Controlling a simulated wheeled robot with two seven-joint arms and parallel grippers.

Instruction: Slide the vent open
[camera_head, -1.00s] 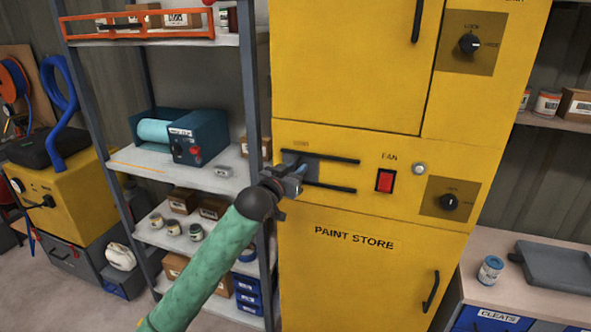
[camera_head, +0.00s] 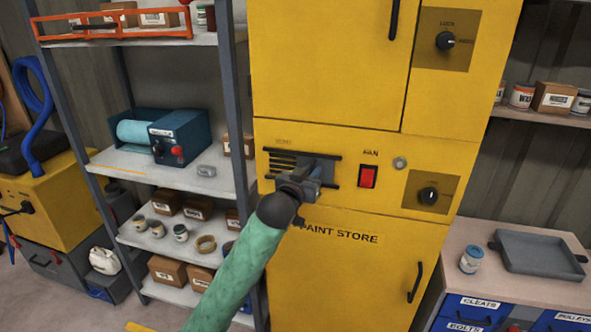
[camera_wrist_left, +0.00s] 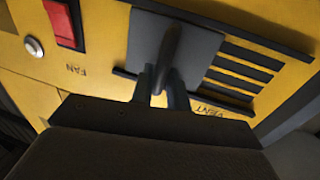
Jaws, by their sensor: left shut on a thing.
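The vent sits on the yellow paint store cabinet, between two dark rails. Its grey sliding cover (camera_head: 322,164) is toward the right part of the rails in the head view. Dark slats (camera_head: 282,161) show uncovered to the left of the cover. My left gripper (camera_head: 311,183) is at the cover, partly hiding it. In the left wrist view, the fingers (camera_wrist_left: 163,88) are shut on the upright tab of the cover (camera_wrist_left: 147,42), with the open slats (camera_wrist_left: 243,68) beside it. My right gripper is out of view.
A red fan switch (camera_head: 367,176) and a round button (camera_head: 400,163) lie just right of the vent. A dark knob (camera_head: 428,194) is further right. A grey shelf rack (camera_head: 242,120) stands close on the left, near my arm. A bench (camera_head: 470,238) stands at the right.

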